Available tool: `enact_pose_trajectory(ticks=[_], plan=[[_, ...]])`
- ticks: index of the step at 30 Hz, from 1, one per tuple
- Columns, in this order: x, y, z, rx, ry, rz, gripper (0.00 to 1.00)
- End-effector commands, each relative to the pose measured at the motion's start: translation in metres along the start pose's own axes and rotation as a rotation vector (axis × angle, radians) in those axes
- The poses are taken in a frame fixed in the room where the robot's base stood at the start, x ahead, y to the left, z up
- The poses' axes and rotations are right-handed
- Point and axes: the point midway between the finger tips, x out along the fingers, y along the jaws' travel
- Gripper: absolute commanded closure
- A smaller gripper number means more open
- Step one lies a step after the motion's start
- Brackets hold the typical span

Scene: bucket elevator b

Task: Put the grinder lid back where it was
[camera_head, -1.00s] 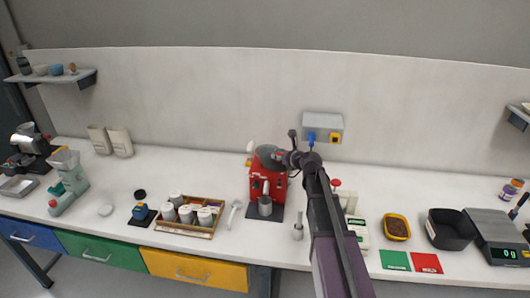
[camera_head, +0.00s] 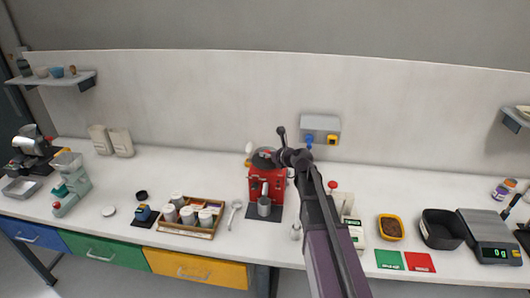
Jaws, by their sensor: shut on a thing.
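A red machine (camera_head: 267,187) stands near the middle of the bench, with a dark grey round top piece that looks like the grinder lid (camera_head: 262,160) at its upper end. My gripper (camera_head: 279,158) is at the top right of this machine, shut on that round piece as far as I can see. The fingertips are small and partly hidden by my own wrist. I cannot tell whether the lid rests fully on the machine or is held slightly above it. A metal cup (camera_head: 264,206) stands at the front of the machine.
A wooden tray (camera_head: 190,232) with several white canisters and a spoon (camera_head: 234,213) are left of the machine. A grey wall box (camera_head: 319,123) is behind my arm. A yellow bowl (camera_head: 391,227) and scale (camera_head: 490,238) are at right.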

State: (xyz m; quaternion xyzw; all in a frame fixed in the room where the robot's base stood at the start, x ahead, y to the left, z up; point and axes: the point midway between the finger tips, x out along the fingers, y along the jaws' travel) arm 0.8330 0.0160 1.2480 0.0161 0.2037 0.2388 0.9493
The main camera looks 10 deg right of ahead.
Motion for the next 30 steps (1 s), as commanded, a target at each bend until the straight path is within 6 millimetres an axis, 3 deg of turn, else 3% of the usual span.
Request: enact_pose_trajectory(ticks=[14, 30], plan=[[0.007, -0.004, 0.002, 0.000, 0.000, 0.001, 1.00], [0.079, -0.058, 0.029, -0.001, 0.000, 0.002, 1.00]])
